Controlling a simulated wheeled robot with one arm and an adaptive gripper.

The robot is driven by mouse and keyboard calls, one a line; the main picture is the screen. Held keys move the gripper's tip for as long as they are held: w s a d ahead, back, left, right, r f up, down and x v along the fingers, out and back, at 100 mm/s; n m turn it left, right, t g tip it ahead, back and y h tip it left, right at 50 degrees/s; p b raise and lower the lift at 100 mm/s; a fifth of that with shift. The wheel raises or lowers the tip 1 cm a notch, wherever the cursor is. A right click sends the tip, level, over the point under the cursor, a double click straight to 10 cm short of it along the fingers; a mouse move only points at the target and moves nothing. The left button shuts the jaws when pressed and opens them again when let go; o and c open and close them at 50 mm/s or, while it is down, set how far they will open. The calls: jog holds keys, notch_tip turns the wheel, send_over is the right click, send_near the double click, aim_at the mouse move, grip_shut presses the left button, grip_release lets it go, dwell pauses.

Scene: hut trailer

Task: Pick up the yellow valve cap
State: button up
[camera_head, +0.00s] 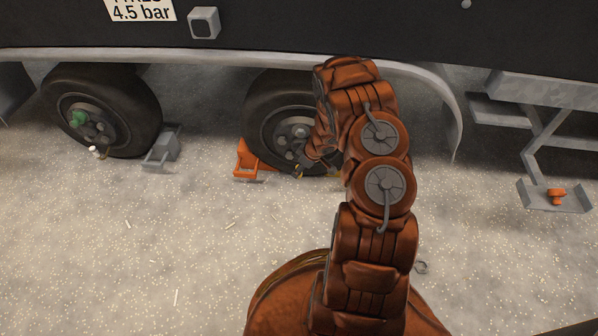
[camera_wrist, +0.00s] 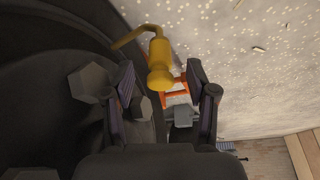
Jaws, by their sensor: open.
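The yellow valve cap (camera_wrist: 159,68) shows in the wrist view at the end of a bent yellow stem (camera_wrist: 128,38), beside the dark tyre. My gripper (camera_wrist: 161,86) is open, with one finger left of the cap and one right of it. The cap lies between the fingertips in the picture; I cannot tell how deep it sits, and no contact is clear. In the head view my gripper (camera_head: 303,168) is low at the right wheel (camera_head: 283,125), and my arm covers part of that wheel. I cannot make out the cap clearly there.
An orange wheel chock (camera_head: 246,161) stands left of my gripper. A grey chock (camera_head: 163,150) is by the left wheel (camera_head: 105,105), which bears a green part (camera_head: 78,118). The trailer edge (camera_head: 215,55) hangs above. Open speckled ground lies in front.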

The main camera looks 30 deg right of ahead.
jog(key=shift+w+a+f+b, duration=0.15)
jog(key=shift+w+f+b, duration=0.1)
jog(key=shift+f+b, duration=0.3)
jog(key=shift+c, duration=0.4)
jog(key=c, duration=0.7)
